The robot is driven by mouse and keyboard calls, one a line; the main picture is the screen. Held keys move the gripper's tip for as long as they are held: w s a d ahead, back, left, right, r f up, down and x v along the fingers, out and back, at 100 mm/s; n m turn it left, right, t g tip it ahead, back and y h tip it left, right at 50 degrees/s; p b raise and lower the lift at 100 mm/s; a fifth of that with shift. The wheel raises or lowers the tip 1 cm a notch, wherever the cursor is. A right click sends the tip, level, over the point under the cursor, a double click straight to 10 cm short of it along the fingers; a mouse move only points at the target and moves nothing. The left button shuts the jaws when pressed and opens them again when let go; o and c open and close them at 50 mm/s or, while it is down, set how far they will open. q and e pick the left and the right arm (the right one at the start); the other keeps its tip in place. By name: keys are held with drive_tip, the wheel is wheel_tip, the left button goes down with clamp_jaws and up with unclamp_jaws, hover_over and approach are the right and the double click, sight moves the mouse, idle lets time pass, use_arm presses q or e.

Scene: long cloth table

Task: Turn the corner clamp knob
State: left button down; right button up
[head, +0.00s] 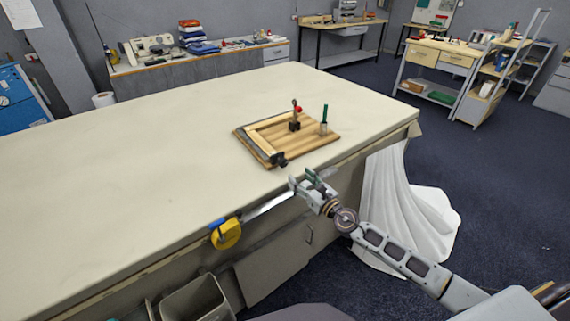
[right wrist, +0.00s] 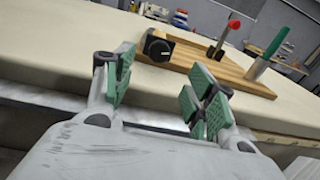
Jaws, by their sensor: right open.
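The corner clamp's black knob (head: 279,160) is at the near corner of a wooden board (head: 300,149) on the table. In the right wrist view the knob (right wrist: 158,48) is a dark round piece facing me, beyond the fingers and nearer the left one. A light wooden frame (head: 268,131) lies on the board. My right gripper (head: 307,182) is open and empty, just off the table's front edge, short of the knob and apart from it. Its green-padded fingers (right wrist: 162,85) are spread in the right wrist view. My left gripper is not in view.
A red-tipped upright clamp (head: 295,118) and a green-handled tool (head: 324,118) stand on the board. A yellow tape measure (head: 227,234) is at the table's front edge, left of my right gripper. The cloth table (head: 150,165) is clear left of the board.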

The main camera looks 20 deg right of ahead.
sight(284, 163)
drive_tip(key=shift+p+x, duration=0.3)
drive_tip(key=shift+x, duration=3.35)
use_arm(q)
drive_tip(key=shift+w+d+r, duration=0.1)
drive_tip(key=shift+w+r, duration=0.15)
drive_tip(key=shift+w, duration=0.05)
use_arm(e)
drive_tip(key=shift+x, duration=1.6)
drive_tip(key=shift+a, duration=0.1)
drive_tip(key=c, duration=1)
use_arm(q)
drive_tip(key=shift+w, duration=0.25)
